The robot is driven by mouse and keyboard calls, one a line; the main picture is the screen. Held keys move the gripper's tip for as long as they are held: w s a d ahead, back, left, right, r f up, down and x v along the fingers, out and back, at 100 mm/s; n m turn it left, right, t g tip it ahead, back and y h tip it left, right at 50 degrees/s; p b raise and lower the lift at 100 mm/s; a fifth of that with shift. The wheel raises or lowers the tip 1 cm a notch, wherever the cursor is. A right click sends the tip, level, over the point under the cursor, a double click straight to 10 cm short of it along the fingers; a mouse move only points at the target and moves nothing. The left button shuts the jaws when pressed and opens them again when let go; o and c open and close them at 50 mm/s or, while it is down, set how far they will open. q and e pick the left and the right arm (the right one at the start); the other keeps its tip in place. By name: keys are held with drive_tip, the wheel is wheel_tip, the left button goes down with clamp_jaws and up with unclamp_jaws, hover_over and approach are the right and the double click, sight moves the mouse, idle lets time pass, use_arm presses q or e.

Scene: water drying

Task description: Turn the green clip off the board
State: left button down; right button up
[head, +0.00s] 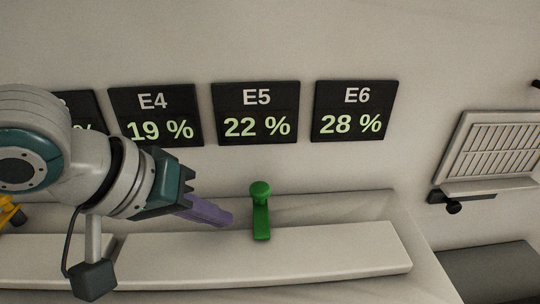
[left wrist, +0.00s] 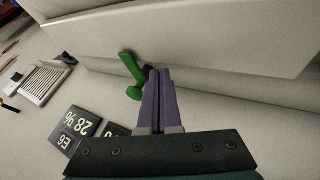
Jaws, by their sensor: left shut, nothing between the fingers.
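The green clip (head: 261,212) stands at the back edge of the white board (head: 330,254), with a round knob on top and a flat arm reaching forward over the board. My left gripper (head: 226,220) comes in from the left with its purple fingers shut and empty, just left of the clip. In the left wrist view the clip (left wrist: 132,75) lies just left of the shut fingertips (left wrist: 159,74); I cannot tell if they touch it. My right gripper is not in view.
Dark display panels E4 (head: 154,115), E5 (head: 256,113) and E6 (head: 353,110) hang on the wall behind the board. A vent grille (head: 494,147) with a ledge and black knob is at the right. The board is clear right of the clip. A yellow object (head: 10,213) shows at the far left.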

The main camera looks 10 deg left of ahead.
sight(239, 236)
use_arm(q)
drive_tip(key=shift+w+d, duration=0.2)
drive_tip(key=shift+d, duration=0.35)
drive_tip(key=shift+w+d, duration=0.15)
drive_tip(key=shift+d, duration=0.4)
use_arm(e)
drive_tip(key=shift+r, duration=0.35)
use_arm(q)
drive_tip(key=shift+r+p, duration=0.1)
drive_tip(key=shift+p, duration=0.2)
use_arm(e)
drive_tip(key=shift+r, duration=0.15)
use_arm(q)
drive_tip(key=shift+s+d, duration=0.1)
drive_tip(key=shift+d+n+p, duration=0.1)
drive_tip(key=shift+n+p, duration=0.2)
drive_tip(key=shift+p, duration=0.05)
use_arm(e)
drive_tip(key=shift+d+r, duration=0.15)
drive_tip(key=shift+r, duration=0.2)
use_arm(q)
drive_tip(key=shift+s+d+n+t+y+p, duration=0.1)
drive_tip(key=shift+d+n+t+y+p, duration=0.15)
drive_tip(key=shift+n+y+p, duration=0.2)
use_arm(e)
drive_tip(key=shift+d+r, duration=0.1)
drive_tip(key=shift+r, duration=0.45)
